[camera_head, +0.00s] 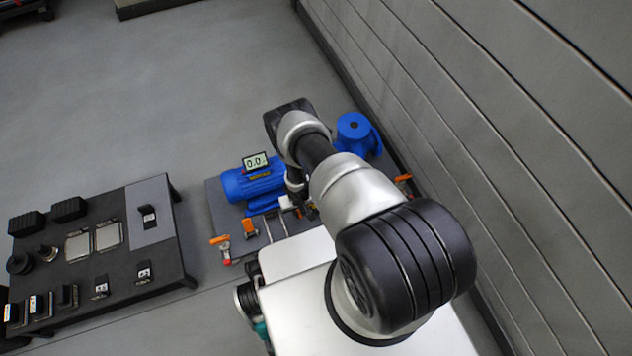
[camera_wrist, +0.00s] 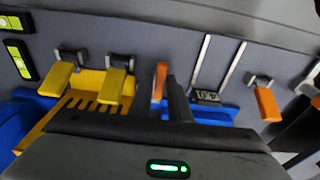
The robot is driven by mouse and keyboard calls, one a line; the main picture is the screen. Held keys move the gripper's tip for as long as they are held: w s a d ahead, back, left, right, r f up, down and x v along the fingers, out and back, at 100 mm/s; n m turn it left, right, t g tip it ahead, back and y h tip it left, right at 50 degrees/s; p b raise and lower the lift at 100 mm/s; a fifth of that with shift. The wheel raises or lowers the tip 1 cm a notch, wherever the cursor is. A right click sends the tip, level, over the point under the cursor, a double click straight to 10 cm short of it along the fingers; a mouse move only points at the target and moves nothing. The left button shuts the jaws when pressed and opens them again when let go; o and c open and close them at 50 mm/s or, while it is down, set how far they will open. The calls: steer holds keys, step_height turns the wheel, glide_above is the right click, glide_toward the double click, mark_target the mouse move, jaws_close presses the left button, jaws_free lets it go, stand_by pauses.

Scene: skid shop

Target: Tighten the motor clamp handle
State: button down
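The blue motor (camera_head: 250,186) with a small 0.0 display (camera_head: 256,162) lies on the skid plate, partly hidden by my arm. Orange clamp handles show at the plate's near left (camera_head: 220,240) and beside the motor (camera_head: 249,226). In the wrist view my gripper (camera_wrist: 177,98) shows dark fingers close together with no gap visible, nothing seen between them. An upright orange handle (camera_wrist: 160,82) is just left of the fingers; I cannot tell if they touch. Another orange handle (camera_wrist: 266,103) is to the right. Two yellow handles (camera_wrist: 58,79) (camera_wrist: 113,86) are to the left.
A blue pump housing (camera_head: 355,135) stands behind my arm, near the grey panelled wall (camera_head: 480,110). A black table (camera_head: 150,255) with several parts is at the left. Two pale slotted rails (camera_wrist: 232,65) and yellow-green levels (camera_wrist: 18,60) are on the plate. Open floor lies at the upper left.

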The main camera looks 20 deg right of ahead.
steer(key=shift+m, duration=1.5)
steer(key=shift+m+h, duration=0.3)
steer(key=shift+m, duration=0.2)
steer(key=shift+d+m, duration=0.1)
steer(key=shift+m, duration=0.8)
